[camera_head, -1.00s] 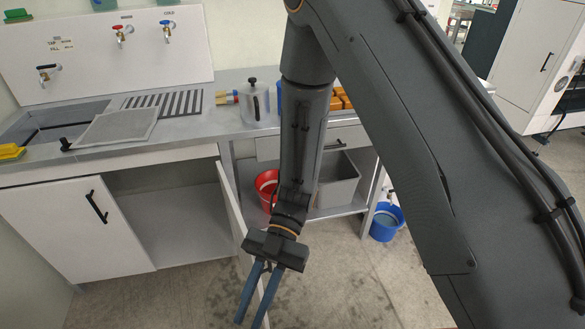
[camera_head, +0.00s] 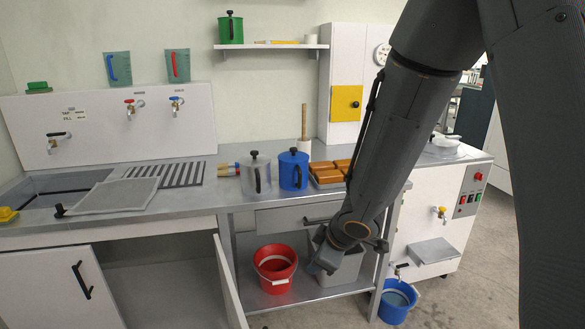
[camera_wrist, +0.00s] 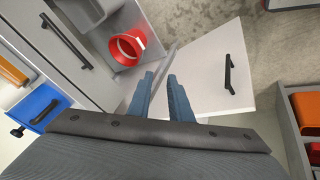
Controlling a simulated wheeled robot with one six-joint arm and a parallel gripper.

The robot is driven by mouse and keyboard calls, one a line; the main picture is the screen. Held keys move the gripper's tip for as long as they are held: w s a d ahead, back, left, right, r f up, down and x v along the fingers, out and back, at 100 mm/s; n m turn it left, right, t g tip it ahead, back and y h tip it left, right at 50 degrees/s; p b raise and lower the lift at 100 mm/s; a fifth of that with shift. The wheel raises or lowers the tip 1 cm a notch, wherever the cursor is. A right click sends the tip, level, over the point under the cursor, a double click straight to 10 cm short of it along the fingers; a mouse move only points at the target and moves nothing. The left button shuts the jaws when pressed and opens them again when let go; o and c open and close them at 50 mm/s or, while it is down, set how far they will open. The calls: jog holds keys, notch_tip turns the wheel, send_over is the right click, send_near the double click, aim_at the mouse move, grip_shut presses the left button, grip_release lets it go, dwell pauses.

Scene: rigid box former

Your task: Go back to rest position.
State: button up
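My gripper (camera_wrist: 161,92) shows in the wrist view with its two blue-grey fingers apart and nothing held between them. The open white cabinet door (camera_head: 230,278) stands out from the left cabinet. It also shows in the wrist view (camera_wrist: 212,82), with a black handle, beyond the fingertips. I cannot tell the exact gap between fingers and door.
A red bucket (camera_head: 275,268) stands on the lower shelf and a blue bucket (camera_head: 397,300) on the floor. A grey container (camera_wrist: 287,130) holds red things.

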jog(key=s+d+r+m+g+h+b, duration=0.1)
jog(key=s+d+m+h, duration=0.1)
jog(key=s+d+m, duration=0.3)
jog(key=s+d+r+m+g+h, duration=0.1)
jog(key=s+d+m+h, duration=0.15)
jog(key=d, duration=0.55)
jog(key=s+r+m+g+y+b, duration=0.1)
jog(key=s+m+g, duration=0.2)
jog(key=s+m, duration=0.3)
jog(key=s, duration=0.4)
jog(key=shift+s+d+y, duration=0.1)
jog(key=shift+d+y, duration=0.1)
jog(key=shift+y, duration=0.05)
